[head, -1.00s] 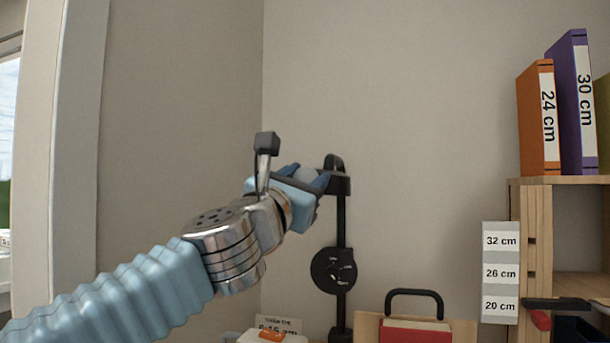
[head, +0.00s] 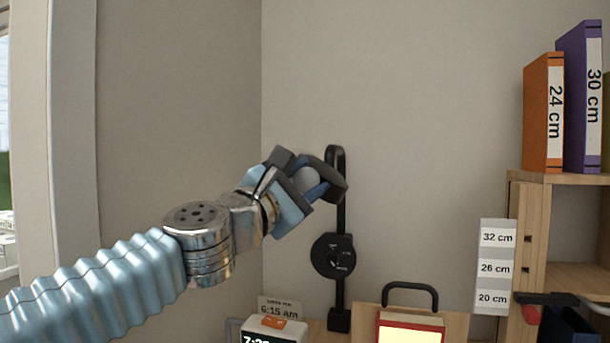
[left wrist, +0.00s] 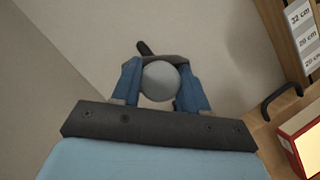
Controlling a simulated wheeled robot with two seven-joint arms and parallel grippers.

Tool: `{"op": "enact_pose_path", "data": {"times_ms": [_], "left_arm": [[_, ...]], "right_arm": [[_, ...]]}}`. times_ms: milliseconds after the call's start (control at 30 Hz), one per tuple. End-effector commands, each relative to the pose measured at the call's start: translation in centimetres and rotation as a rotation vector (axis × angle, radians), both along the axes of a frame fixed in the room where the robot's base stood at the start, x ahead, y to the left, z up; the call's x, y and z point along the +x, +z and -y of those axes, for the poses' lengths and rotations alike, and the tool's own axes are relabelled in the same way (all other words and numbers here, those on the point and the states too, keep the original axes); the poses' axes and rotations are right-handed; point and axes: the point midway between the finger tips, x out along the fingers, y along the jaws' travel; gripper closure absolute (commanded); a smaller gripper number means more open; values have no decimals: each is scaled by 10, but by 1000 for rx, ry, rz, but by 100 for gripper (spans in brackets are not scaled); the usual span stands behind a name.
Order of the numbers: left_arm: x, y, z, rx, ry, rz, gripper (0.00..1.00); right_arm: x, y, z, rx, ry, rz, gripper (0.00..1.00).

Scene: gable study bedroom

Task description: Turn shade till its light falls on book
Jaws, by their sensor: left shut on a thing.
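The lamp is a black post (head: 341,215) by the wall, with a round dial partway up. Its dark shade (head: 330,174) is at the top and bears a round grey knob (head: 308,181). My left gripper (head: 305,187) is shut on this knob, which shows between the blue fingers in the left wrist view (left wrist: 160,82). The fingers partly hide the shade. The book (head: 410,325) is at the bottom edge, with a red border and a bright cream face; its lower part is cut off. My right gripper is not in view.
A clock (head: 272,330) with a card behind it stands left of the post foot. A wooden board with a black handle (head: 411,287) is behind the book. At right are a wooden shelf (head: 525,240), tall binders (head: 543,115) and a size label strip (head: 495,267).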

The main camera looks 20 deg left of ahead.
Motion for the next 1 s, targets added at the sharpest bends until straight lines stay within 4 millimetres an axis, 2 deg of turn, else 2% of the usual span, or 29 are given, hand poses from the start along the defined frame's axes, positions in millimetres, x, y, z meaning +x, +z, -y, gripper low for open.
{"op": "enact_pose_path", "data": {"times_ms": [300,333,500,833,1000], "left_arm": [[-1,1,0,3,-1,2,87],[-1,1,0,2,-1,2,55],[0,0,0,2,0,1,31],[-4,-1,-1,0,0,2,31],[-29,-9,-10,1,1,3,31]], "right_arm": [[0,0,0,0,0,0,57],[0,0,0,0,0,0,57],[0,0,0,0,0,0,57],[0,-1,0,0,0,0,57],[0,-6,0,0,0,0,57]]}}
